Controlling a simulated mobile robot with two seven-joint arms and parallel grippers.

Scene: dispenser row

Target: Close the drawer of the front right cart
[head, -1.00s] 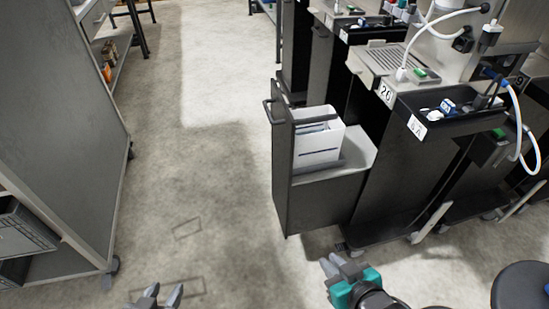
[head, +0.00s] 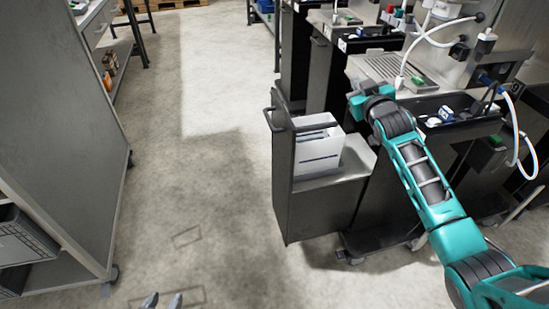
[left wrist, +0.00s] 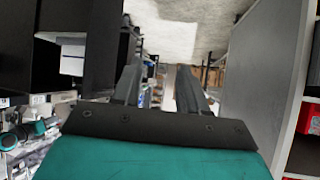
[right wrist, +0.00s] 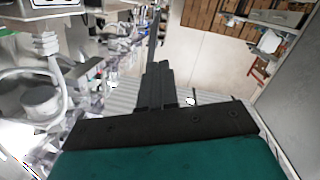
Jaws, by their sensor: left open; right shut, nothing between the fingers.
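The front right cart's drawer (head: 300,215) stands pulled out toward the aisle, with a dark front panel and a bar handle (head: 268,118) near its top. A white box (head: 318,150) sits inside it; the box also shows at the left of the left wrist view (left wrist: 72,57). My right gripper (right wrist: 157,82) is shut and empty. In the head view its arm reaches over the cart behind the drawer, and its fingers are hard to make out there. My left gripper (head: 163,300) is open and empty, low at the bottom edge, apart from the drawer.
A grey cabinet (head: 60,120) stands along the left side. The floor (head: 200,170) between it and the drawer is clear. Black bins (head: 470,108), white hoses and a grated tray (head: 380,68) lie around the cart tops.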

